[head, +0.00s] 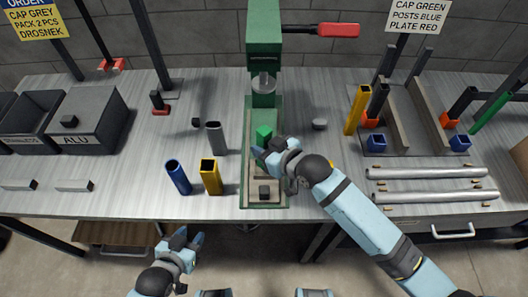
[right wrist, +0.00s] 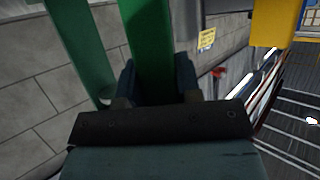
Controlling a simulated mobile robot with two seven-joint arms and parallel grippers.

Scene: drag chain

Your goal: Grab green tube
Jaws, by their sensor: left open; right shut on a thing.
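My right gripper (head: 268,153) is at the green press in the middle of the bench. It is shut on a green tube (head: 263,134), whose top shows just above the fingers in the head view. In the right wrist view the green tube (right wrist: 148,45) runs up between the two fingers (right wrist: 155,85). Its lower part is hidden by the gripper. I cannot tell whether the tube touches the press base. My left gripper (head: 187,240) is open and empty in front of the bench edge, away from the tubes.
The green press (head: 263,60) with a red handle (head: 338,30) stands behind my right gripper. Blue (head: 178,177), yellow (head: 210,177) and grey (head: 216,138) tubes stand to its left. Another green tube (head: 490,113) leans at the far right. Dark bins (head: 88,120) stand left.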

